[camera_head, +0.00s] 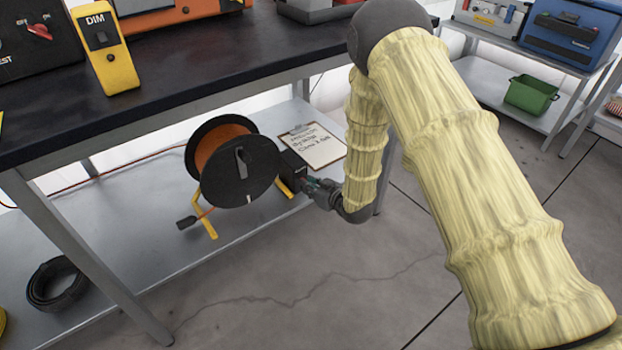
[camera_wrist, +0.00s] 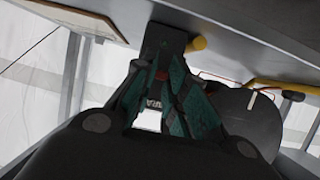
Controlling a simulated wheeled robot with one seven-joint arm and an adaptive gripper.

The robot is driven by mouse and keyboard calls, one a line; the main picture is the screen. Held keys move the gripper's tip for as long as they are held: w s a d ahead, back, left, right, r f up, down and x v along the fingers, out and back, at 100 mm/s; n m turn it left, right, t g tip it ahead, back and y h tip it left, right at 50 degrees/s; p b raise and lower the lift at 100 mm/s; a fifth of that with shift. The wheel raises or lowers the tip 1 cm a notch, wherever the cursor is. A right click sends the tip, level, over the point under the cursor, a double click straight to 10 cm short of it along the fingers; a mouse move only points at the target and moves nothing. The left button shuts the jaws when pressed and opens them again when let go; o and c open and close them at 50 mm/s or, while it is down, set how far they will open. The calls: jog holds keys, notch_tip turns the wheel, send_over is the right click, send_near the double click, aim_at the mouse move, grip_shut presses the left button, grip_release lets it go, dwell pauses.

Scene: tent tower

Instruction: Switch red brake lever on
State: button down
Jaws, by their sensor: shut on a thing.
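A cable reel (camera_head: 238,170) with black flanges and an orange drum stands on yellow legs on the lower shelf. A black box (camera_head: 291,169) sits at the reel's right side, and it also shows in the wrist view (camera_wrist: 166,42). My gripper (camera_head: 311,187) reaches in from the right, low beside the box. Most of the lever is hidden by the fingers. I cannot tell its position.
A clipboard (camera_head: 313,146) lies on the lower shelf (camera_head: 262,225) behind my gripper. The dark tabletop (camera_head: 210,65) overhangs the reel. A table leg (camera_head: 95,262) stands at the left, near a black coil (camera_head: 57,285). The floor in front is clear.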

jog(key=r+g+h+p, duration=0.1)
jog(key=g+p, duration=0.1)
jog(key=p, duration=0.3)
jog(key=r+g+h+p, duration=0.1)
jog(key=g+h+p, duration=0.1)
jog(key=p, duration=0.2)
jog(key=shift+w+a+r+p, duration=0.1)
jog(key=shift+w+r+p, duration=0.1)
jog(key=shift+w+p, duration=0.2)
jog(key=shift+p, duration=0.3)
jog(key=c, duration=1.4)
grip_release()
jog(key=shift+c, duration=0.2)
jog(key=shift+a, duration=0.1)
jog(key=v, duration=1.2)
jog(key=shift+w, duration=0.2)
jog(key=shift+a+r, duration=0.1)
